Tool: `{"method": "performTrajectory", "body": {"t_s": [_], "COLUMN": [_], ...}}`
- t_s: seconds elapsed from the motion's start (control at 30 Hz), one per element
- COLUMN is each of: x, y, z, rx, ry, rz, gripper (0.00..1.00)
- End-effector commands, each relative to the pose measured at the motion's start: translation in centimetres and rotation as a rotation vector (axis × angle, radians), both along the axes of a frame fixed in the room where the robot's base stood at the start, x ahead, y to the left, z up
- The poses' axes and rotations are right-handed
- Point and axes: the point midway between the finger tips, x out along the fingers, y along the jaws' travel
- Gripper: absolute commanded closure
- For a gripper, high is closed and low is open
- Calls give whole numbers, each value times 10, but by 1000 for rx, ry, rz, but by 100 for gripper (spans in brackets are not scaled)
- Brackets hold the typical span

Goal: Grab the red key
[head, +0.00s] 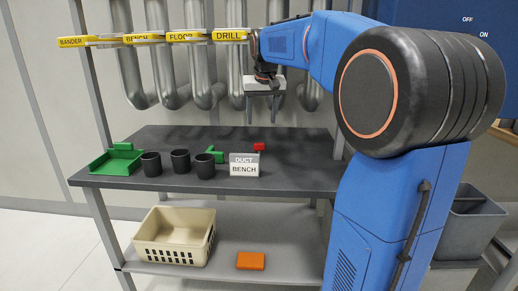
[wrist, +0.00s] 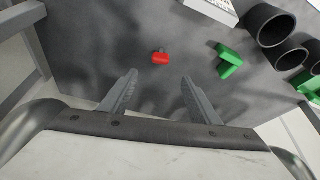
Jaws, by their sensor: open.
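The red key (head: 259,147) is a small red piece on the dark bench top, just behind the white sign block. In the wrist view the red key (wrist: 160,58) lies on the dark surface, ahead of the fingers and between their lines. My gripper (head: 262,117) hangs above the bench, pointing down, apart from the key. Its two fingers (wrist: 158,85) are spread apart with nothing between them.
A white "DUCT BENCH" block (head: 244,165), black cups (head: 181,161), a green tray (head: 112,163) and a green piece (wrist: 229,60) stand on the bench (head: 150,183). A beige basket (head: 174,241) and orange box (head: 251,261) are below. Yellow labels (head: 145,38) hang above.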

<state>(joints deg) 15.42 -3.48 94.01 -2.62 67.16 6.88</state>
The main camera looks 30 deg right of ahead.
Motion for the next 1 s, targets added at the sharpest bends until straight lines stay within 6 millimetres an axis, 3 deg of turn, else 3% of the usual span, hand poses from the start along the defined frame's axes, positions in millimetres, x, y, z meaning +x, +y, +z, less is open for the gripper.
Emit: {"method": "performTrajectory", "body": {"t_s": [0.4, 0.77, 1.0], "x": [25, 33, 41], "y": [-10, -13, -15], "z": [-67, -88, -116], "rx": [1, 0, 1], "ry": [2, 0, 2], "rz": [0, 0, 0], "gripper": [44, 44, 44]}}
